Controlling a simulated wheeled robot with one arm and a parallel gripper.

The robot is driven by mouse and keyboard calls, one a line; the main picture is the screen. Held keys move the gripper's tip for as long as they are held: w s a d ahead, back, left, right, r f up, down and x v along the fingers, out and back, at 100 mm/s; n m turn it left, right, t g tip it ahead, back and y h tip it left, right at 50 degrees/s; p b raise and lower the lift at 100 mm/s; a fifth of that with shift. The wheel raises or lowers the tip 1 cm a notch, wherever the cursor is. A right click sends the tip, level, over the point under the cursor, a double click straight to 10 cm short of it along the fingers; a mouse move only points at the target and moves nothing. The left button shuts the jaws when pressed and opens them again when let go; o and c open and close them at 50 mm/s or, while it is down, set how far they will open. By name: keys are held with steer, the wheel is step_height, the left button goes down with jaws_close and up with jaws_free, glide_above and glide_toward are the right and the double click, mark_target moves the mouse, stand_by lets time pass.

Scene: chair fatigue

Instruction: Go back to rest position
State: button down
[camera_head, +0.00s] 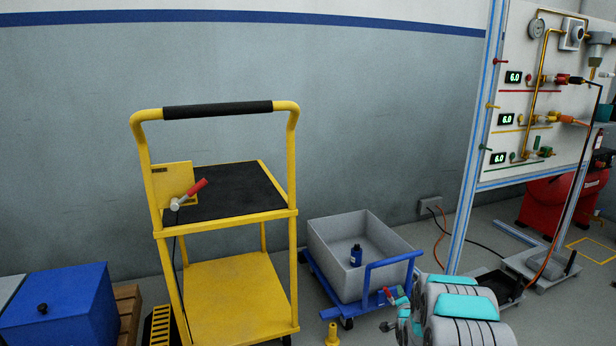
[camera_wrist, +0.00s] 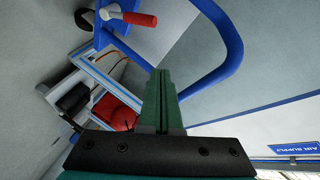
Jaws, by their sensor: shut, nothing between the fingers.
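My gripper (camera_wrist: 163,78) shows in the wrist view as two dark green fingers pressed together, with nothing between them. The blue tube handle of a cart (camera_wrist: 228,50) curves close around and behind the fingers in that view. I cannot tell whether they touch. In the head view my white and teal arm is at the bottom right, in front of the blue cart (camera_head: 392,266); my fingertips are not clear there. A red-handled tool (camera_wrist: 138,19) is near the top of the wrist view, by a blue part.
A grey bin (camera_head: 340,235) with a dark blue bottle (camera_head: 356,255) sits on the blue cart. A yellow trolley (camera_head: 235,290) with another red-handled tool (camera_head: 190,193) stands left. A gauge panel (camera_head: 520,150) and red tank (camera_head: 550,203) are right. Some floor between is clear.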

steer(key=s+a+r+n+g+p, duration=0.1)
steer(key=s+a+r+n+g, duration=0.15)
steer(key=s+r, duration=0.45)
steer(key=s+a+r+n+g+y+p, duration=0.1)
steer(key=s+a+r+n+g, duration=0.15)
steer(key=s+a+r, duration=0.4)
steer(key=s+r+n+g+p, duration=0.15)
steer(key=s+r+g, duration=0.25)
steer(key=s, duration=0.5)
steer(key=s+a+r+n+g, duration=0.2)
steer(key=s+r, duration=0.1)
steer(key=s, duration=1)
steer(key=s+a+r+n+g+p, duration=0.1)
steer(key=s+a+r+n+g, duration=0.1)
steer(key=s, duration=1.2)
steer(key=s+a+r+n+g+y, duration=0.1)
steer(key=s+a+r+n+g, duration=0.1)
steer(key=s, duration=1.2)
step_height(320, 180, up, 3)
steer(key=shift+a+r+n+g+p, duration=0.1)
steer(key=shift+a+n+g+p, duration=0.25)
steer(key=shift+a+g, duration=0.55)
